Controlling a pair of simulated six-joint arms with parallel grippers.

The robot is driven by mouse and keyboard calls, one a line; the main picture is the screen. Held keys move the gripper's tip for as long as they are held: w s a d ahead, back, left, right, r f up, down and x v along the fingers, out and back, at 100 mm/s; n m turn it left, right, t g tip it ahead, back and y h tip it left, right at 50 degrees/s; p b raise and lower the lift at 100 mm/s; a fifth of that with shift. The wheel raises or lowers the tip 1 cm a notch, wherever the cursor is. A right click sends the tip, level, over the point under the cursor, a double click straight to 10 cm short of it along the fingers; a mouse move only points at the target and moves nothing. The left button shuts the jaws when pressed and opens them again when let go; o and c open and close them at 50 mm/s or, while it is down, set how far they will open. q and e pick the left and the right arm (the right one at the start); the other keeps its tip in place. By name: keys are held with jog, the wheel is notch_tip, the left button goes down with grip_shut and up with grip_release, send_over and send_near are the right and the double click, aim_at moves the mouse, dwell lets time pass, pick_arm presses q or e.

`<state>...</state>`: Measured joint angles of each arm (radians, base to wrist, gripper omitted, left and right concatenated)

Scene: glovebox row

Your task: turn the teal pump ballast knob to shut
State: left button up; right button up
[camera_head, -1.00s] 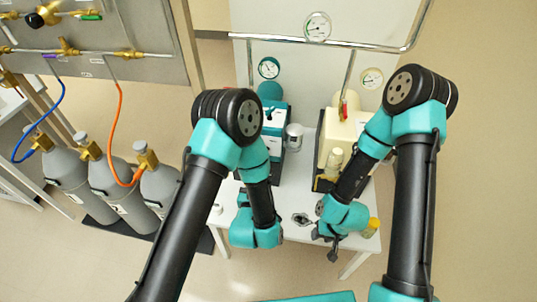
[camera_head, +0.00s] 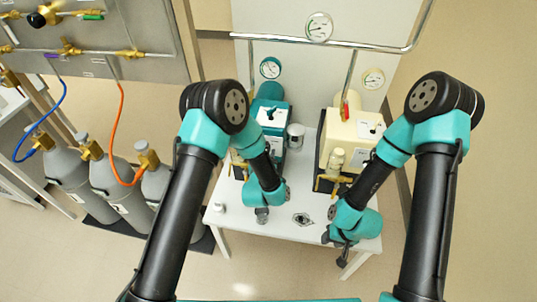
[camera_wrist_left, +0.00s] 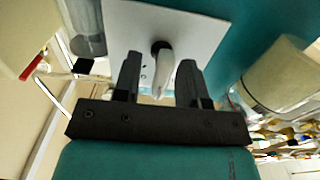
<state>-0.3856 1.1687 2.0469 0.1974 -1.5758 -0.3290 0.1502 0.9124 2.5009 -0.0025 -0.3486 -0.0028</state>
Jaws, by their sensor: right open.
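The teal pump (camera_head: 271,92) stands at the back left of the white table. Its top carries a white plate (camera_head: 263,112) with a small dark knob (camera_head: 271,114). In the left wrist view, my left gripper (camera_wrist_left: 158,75) is open and empty. A knob with a dark base and pale pointer (camera_wrist_left: 160,70) shows between its fingers, on a white plate (camera_wrist_left: 190,30) on a teal surface. I cannot tell the gap to the knob. My right gripper (camera_head: 336,249) is open near the table's front right.
The cream pump (camera_head: 345,130), with a red-handled valve (camera_head: 344,106), stands to the right. A metal canister (camera_head: 295,135) is between the pumps. A metal fitting (camera_head: 303,219) and a small white item (camera_head: 219,207) lie on the table. Grey gas cylinders (camera_head: 110,180) stand left.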

pick_arm(q)
grip_shut()
dwell(0.3)
jog(key=shift+n, duration=0.3)
jog(key=shift+a+n, duration=0.2)
jog(key=shift+n, duration=2.4)
jog(key=shift+f, duration=0.1)
grip_release()
